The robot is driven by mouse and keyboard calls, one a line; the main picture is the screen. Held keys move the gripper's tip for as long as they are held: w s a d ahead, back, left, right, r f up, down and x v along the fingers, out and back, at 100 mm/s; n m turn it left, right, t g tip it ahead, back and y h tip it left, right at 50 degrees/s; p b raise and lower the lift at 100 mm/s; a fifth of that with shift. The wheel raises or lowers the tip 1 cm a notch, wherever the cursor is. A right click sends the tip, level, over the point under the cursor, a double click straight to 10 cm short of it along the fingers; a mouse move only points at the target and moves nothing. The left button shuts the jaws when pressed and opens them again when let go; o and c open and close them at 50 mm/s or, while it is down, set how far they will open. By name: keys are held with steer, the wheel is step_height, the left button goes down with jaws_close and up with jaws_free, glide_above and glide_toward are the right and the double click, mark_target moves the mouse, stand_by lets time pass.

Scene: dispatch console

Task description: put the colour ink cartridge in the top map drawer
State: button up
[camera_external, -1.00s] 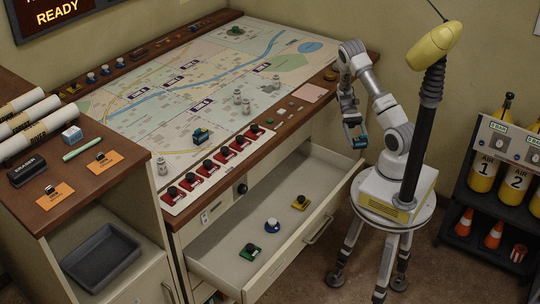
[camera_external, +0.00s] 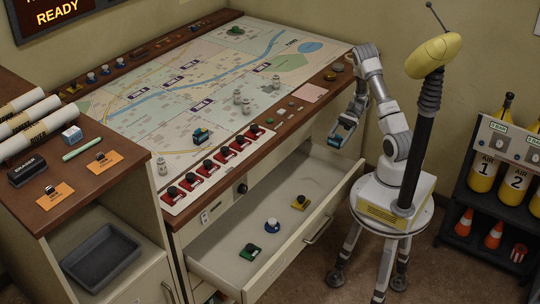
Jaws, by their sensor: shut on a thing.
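My gripper (camera_external: 343,132) is shut on a small blue and dark block, the colour ink cartridge (camera_external: 335,142); the fingers hide part of it. It is held in the air near the right end of the map drawer, apart from the pieces inside. The top map drawer (camera_external: 215,271) is pulled open below the map table. Inside lie a green-based piece (camera_external: 250,252), a blue and white piece (camera_external: 272,225) and a yellow piece (camera_external: 300,202). The drawer floor has bare room around them.
The map table (camera_external: 150,110) carries a row of red switches (camera_external: 222,155), grey figures (camera_external: 241,100) and a teal vehicle-like piece (camera_external: 201,135). Its front edge overhangs the drawer. A side desk with rolled maps (camera_external: 28,121) stands left, a gas-bottle rack (camera_external: 500,180) right.

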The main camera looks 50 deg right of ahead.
steer(key=shift+w+a+f+b, duration=0.55)
steer(key=shift+w+a+f, duration=0.35)
steer(key=shift+f, duration=0.5)
steer(key=shift+w+a+f+b, duration=0.6)
steer(key=shift+a+f, duration=0.4)
steer(key=shift+f, duration=0.45)
steer(key=shift+w+a+f+b, duration=0.45)
steer(key=shift+w+a+f, duration=0.45)
steer(key=shift+f, duration=0.5)
steer(key=shift+f+b, duration=0.4)
steer(key=shift+f, duration=0.15)
